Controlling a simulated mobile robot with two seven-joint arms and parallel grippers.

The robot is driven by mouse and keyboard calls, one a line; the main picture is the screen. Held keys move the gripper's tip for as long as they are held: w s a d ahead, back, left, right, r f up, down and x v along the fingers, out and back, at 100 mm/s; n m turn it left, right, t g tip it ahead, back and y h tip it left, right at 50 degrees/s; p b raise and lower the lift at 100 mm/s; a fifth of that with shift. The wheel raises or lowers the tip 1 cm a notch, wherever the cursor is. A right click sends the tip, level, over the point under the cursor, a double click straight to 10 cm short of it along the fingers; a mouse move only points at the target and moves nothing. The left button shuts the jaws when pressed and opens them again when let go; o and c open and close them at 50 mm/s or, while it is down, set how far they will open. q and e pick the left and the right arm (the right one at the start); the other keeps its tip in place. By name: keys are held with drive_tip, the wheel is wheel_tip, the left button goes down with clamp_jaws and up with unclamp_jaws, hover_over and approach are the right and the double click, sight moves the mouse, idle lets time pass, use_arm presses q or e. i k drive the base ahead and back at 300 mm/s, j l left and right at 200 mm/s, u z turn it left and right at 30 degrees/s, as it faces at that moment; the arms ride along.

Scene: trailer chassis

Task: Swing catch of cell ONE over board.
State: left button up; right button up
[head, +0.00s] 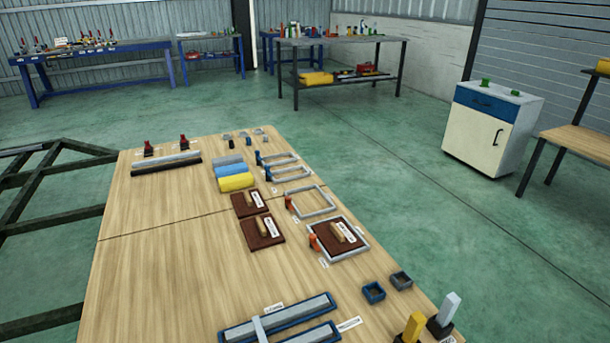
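A grey square frame (362,254) lies on the wooden table, right of the middle. A dark brown board (330,240) with a light wooden handle sits inside it. An orange catch (314,242) stands at this frame's left side; I cannot tell whether it reaches over the board. A second grey frame (331,207) behind it is empty, with another orange catch (290,203) at its left. Small white labels stand near the frames, too small to read, so I cannot tell which is cell ONE. Neither of my grippers is in view.
Two loose brown boards (262,232) (246,206) lie left of the frames. Grey, blue and yellow blocks (236,182) lie behind them. Small square cups (373,292), upright yellow and grey pieces (412,328) and a blue tray (235,333) are nearer. The table's left part is clear.

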sight(313, 238)
drive_tip(key=k+z, duration=0.15)
drive_tip(key=k, duration=0.5)
drive_tip(key=z, duration=1.55)
drive_tip(key=i+l+z, duration=0.1)
drive_tip(key=i+z, duration=0.6)
drive_tip(key=i, duration=0.25)
drive_tip(key=i+u, duration=0.25)
drive_tip(key=i, duration=1.15)
drive_tip(key=i+j+u, duration=0.1)
drive_tip(key=i+u, duration=0.8)
drive_tip(key=i+l+u, duration=0.2)
drive_tip(key=i+u, duration=0.25)
drive_tip(key=i+j+u, duration=0.25)
drive_tip(key=u, duration=0.25)
drive_tip(key=i+u, duration=0.45)
drive_tip(key=i+l+u, duration=0.1)
drive_tip(key=i+u, duration=0.4)
drive_tip(key=i+j+u, duration=0.1)
drive_tip(key=i+u, duration=0.7)
drive_tip(key=i+l+u, duration=0.25)
drive_tip(key=i+u, duration=0.15)
drive_tip(key=i, duration=0.1)
